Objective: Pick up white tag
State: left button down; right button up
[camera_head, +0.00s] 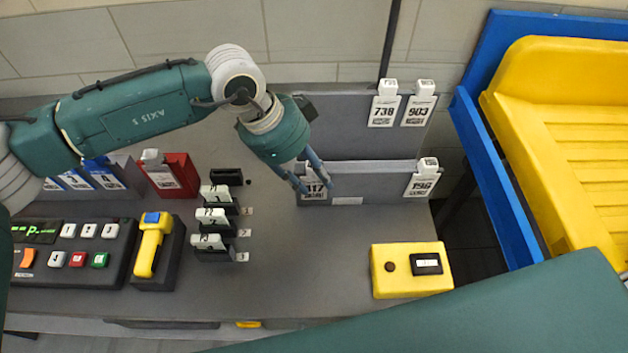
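White printed tags hang on two grey racks behind the table. Tag 738 (384,110) and tag 903 (418,111) hang on the upper rack, and tag 196 (423,185) hangs at the right of the lower rack. Tag 117 (315,188) hangs at the lower rack's left end, and its top is hidden by my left gripper. My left gripper (316,187) points down at tag 117, with its fingers apart on either side of it. Whether they touch the tag cannot be told. My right gripper is not in view.
Black holders with white numbered pieces (213,217) stand left of the gripper. A yellow scanner (149,248), a button panel (72,252), a red bin (180,172) and blue bins lie further left. A yellow box (410,283) sits front right; a yellow tray (560,130) stands beyond.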

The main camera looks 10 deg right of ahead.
pick_arm(q)
jog(key=shift+r, duration=0.2)
jog(key=r+b, duration=0.1)
jog(key=r, duration=0.2)
jog(key=r+b, duration=0.1)
jog(key=r, duration=0.2)
jog(key=shift+s+a+r, duration=0.15)
jog(key=shift+a+r, duration=0.05)
jog(key=shift+r, duration=0.15)
jog(key=a+b, duration=0.3)
jog(key=a, duration=1)
jog(key=shift+w+a+b, duration=0.2)
jog(key=shift+a+b, duration=0.1)
jog(key=shift+a, duration=0.1)
jog(key=shift+r, duration=0.15)
notch_tip(320, 180, up, 6)
jog(key=p, duration=0.4)
jog(key=shift+r, duration=0.1)
